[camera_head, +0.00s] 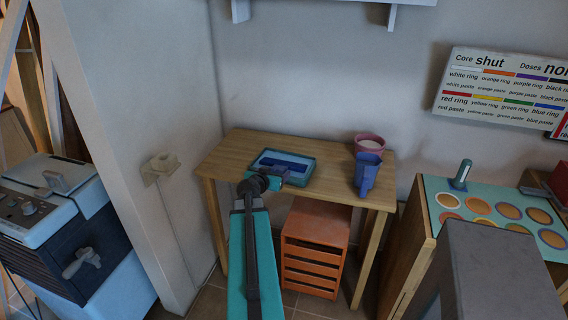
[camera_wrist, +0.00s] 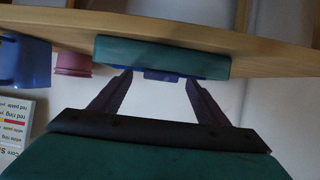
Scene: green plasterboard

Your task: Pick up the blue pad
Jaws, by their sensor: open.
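The dark blue pad (camera_head: 284,161) lies in a shallow teal tray (camera_head: 262,155) on the wooden table.
A blue jug (camera_head: 366,175) and a pink pot (camera_head: 369,144) stand on the table (camera_head: 232,150) right of the tray. An orange drawer unit (camera_head: 316,245) is under the table. A wall (camera_head: 140,90) rises close on the left. The tabletop left of the tray is clear.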

